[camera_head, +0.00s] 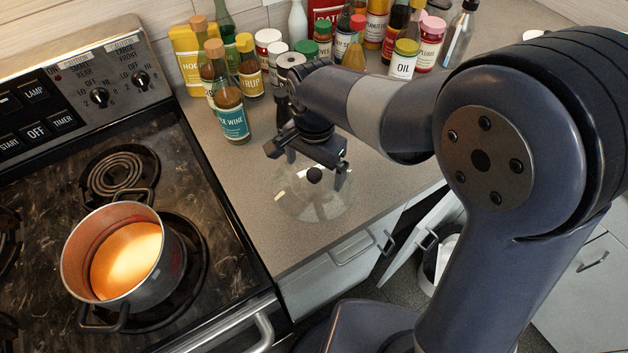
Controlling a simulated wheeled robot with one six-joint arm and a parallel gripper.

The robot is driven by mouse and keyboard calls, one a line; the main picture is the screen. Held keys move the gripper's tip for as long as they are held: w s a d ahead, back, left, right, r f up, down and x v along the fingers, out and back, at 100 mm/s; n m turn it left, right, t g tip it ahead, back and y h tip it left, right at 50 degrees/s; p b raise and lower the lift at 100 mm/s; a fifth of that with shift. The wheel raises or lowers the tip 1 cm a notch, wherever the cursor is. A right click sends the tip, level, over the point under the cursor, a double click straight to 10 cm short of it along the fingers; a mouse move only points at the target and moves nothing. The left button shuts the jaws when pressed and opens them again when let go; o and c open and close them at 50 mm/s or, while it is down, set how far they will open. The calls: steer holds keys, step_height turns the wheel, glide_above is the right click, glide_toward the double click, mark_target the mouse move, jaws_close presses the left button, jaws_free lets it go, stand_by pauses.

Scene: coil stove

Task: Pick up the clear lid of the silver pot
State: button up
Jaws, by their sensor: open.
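I cannot tell from this angle whether the knob is between the fingers. The silver pot (153,285) stands uncovered on the front right burner, and its inside glows orange.
The coil stove (188,160) fills the left. Several bottles and jars stand along the back of the counter, including a teal-labelled bottle (233,122) near my gripper. Below the counter, a cabinet door (420,240) hangs open beside a bin (432,268).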

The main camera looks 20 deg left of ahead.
mark_target(315, 175)
steer(key=shift+f, duration=1.35)
steer(key=shift+c, duration=0.5)
steer(key=c, duration=0.9)
steer(key=shift+s+d+f, duration=0.15)
steer(key=c, duration=0.9)
